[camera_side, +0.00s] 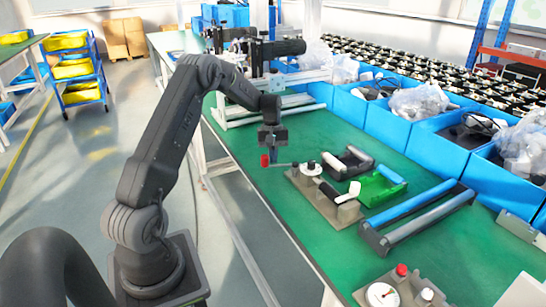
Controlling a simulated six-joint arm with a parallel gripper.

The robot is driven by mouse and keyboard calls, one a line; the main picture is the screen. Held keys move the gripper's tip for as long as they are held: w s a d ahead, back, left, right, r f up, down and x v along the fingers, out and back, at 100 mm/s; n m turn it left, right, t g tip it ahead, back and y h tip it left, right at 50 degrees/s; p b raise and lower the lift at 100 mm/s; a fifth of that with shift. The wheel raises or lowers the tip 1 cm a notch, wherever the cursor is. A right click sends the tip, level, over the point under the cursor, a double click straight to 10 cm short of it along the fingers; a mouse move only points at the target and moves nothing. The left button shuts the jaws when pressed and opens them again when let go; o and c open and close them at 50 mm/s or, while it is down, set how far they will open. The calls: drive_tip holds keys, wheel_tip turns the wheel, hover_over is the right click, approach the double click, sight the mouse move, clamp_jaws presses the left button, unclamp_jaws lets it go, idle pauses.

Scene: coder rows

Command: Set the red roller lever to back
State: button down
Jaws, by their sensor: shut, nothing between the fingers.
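A red roller (265,161) sits at the left end of a thin grey lever that reaches left from a grey-brown base plate (318,201) on the green bench. The plate also carries a white dial, a black-topped post and a white roller. My gripper (272,154) points down right beside the red roller, with its fingers shut and empty. I cannot tell whether the fingers touch the roller or the lever. A second red-topped part (402,270) stands on another plate with a white dial at the front edge of the view.
A green holder (380,187), a black-and-white holder (348,163) and a long holder with blue and grey rollers (418,215) lie right of the base plate. Blue bins (400,130) line the bench's far side. Bare green surface lies in front of the plate.

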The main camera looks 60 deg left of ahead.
drive_tip(key=shift+s+d+n, duration=0.3)
drive_tip(key=shift+d+n, duration=0.15)
drive_tip(key=shift+n, duration=0.25)
idle(0.4)
drive_tip(key=shift+s+d+n+t, duration=0.2)
drive_tip(key=shift+d+n+t, duration=0.15)
drive_tip(key=shift+n, duration=0.35)
drive_tip(key=d+n, duration=0.1)
drive_tip(key=n, duration=0.1)
drive_tip(key=shift+s+d+n, duration=0.25)
drive_tip(key=shift+d+n, duration=0.05)
drive_tip(key=shift+d, duration=0.05)
drive_tip(key=d+n+t, duration=0.1)
drive_tip(key=d+n, duration=0.1)
drive_tip(key=n, duration=0.1)
drive_tip(key=shift+d+n, duration=0.2)
drive_tip(key=shift+n, duration=0.1)
drive_tip(key=shift+w+d, duration=0.1)
drive_tip(key=shift+d, duration=0.4)
